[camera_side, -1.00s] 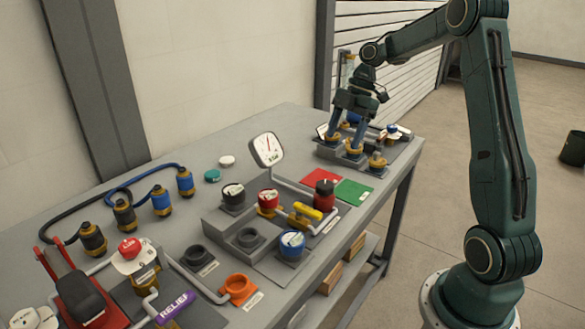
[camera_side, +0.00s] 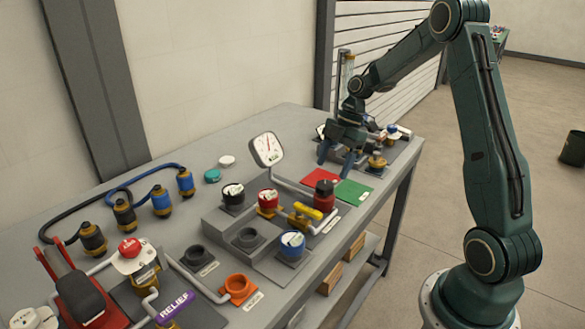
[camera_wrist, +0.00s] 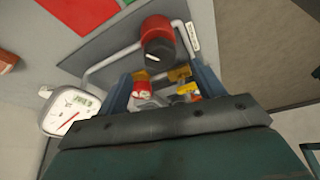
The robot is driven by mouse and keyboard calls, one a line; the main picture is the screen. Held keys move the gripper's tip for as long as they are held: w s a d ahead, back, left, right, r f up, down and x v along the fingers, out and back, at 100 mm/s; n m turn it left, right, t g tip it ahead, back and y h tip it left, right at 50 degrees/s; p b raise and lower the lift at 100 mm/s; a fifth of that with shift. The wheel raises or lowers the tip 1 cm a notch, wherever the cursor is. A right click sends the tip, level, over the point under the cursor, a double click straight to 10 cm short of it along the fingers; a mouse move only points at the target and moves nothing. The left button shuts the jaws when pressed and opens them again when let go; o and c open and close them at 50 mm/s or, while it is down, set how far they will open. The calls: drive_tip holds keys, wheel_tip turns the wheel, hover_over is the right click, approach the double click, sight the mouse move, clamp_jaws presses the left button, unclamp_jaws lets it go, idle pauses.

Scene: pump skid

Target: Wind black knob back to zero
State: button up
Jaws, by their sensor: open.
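A black knob (camera_side: 232,192) with a white mark on its top stands on the left of the grey stepped block in the side view. A red cylinder with a black top (camera_side: 324,189) stands at the block's far right. The wrist view also shows the red cylinder and its black top (camera_wrist: 158,50), which bears a pale line; I cannot tell which of these the task means. My gripper (camera_side: 336,169) is open and empty, over the bench beyond the red cylinder. Its fingers frame the lower middle of the wrist view (camera_wrist: 163,88). A white dial gauge (camera_side: 267,150) stands upright behind the block.
A red pad (camera_side: 320,178) and a green pad (camera_side: 354,192) lie near the gripper. A red knob (camera_side: 268,198), a yellow lever (camera_side: 306,212) and a blue-capped knob (camera_side: 292,243) crowd the block. Brass fittings (camera_side: 377,163) stand at the bench's far end.

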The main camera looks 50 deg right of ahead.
sight(326, 184)
drive_tip(key=shift+x, duration=2.8)
drive_tip(key=c, duration=1)
